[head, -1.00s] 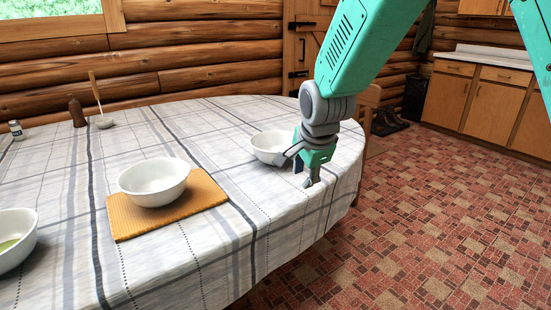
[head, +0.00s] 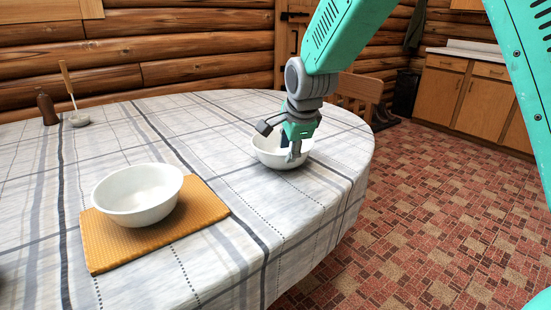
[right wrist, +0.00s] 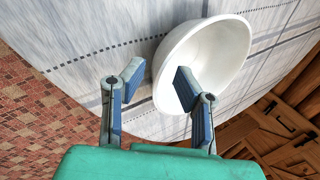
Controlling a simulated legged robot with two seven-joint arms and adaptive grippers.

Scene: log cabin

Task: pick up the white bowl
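A white bowl (head: 275,160) stands upright on the cloth near the table's right end. My right gripper (head: 278,142) is at this bowl, its fingers spread and pointing down. In the right wrist view the gripper (right wrist: 158,80) is open, with one finger outside the bowl (right wrist: 228,52) and the other over its inside, so the near rim lies between them. Whether a finger touches the bowl I cannot tell. A second white bowl (head: 138,196) stands on an orange mat (head: 112,246) nearer to me. My left gripper is not in view.
The round table (head: 205,105) has a plaid cloth. A brown bottle (head: 47,109) and a wooden-handled utensil (head: 68,84) stand at its far left. A wooden chair (head: 357,92) is behind the table's right end. The cloth between the two bowls is clear.

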